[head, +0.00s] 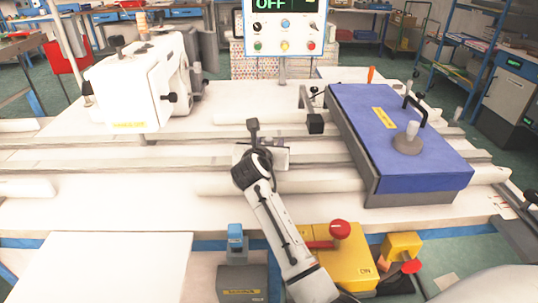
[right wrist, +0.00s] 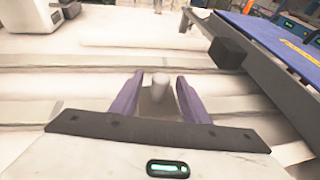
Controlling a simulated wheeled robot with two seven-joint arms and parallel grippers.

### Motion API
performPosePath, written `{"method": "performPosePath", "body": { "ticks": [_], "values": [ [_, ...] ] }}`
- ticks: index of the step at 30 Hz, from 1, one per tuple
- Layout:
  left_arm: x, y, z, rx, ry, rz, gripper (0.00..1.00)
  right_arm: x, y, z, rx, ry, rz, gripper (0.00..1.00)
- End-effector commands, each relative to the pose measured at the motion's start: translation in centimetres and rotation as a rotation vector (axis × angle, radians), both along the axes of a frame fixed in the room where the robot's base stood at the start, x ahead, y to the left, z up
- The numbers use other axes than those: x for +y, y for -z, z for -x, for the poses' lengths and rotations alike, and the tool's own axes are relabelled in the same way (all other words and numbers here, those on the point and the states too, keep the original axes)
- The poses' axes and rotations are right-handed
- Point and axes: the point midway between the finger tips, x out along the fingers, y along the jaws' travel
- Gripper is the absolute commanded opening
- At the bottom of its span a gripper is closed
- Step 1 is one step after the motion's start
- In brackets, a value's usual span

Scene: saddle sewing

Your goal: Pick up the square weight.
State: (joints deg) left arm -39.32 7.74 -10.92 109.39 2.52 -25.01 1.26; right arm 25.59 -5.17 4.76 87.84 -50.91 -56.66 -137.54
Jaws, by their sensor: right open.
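The square weight (right wrist: 153,104) is a grey block with a pale cylindrical knob on top. In the right wrist view it lies on the white table, between the two purple fingers of my right gripper (right wrist: 160,77). The fingers are apart, one on each side of the knob, and I cannot tell whether they touch it. In the head view my right arm reaches in from the bottom to the middle of the table, and the gripper body hides the weight there. My left gripper is not in view.
A blue-topped box (head: 400,137) bearing a round weight (head: 407,140) stands to the right. A black block (head: 315,123) sits near its left edge. A white sewing machine (head: 140,80) is at the left, a control panel (head: 284,30) at the back.

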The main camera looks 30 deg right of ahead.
Motion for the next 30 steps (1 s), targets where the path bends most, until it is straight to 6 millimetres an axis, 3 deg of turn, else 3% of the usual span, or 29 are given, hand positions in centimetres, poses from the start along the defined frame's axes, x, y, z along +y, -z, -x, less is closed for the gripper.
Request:
{"method": "performPosePath", "body": {
  "ticks": [8,15,30],
  "values": [
    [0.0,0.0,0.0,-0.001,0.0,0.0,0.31,-0.3,0.2,-0.3,0.0,0.0,-0.001,0.42],
    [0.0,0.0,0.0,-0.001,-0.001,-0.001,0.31,-0.2,0.1,-0.3,0.0,0.0,-0.001,0.01],
    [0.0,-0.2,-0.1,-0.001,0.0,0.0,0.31,-0.3,-1.2,-0.4,-0.012,0.0,0.004,0.0]
  ]
}}
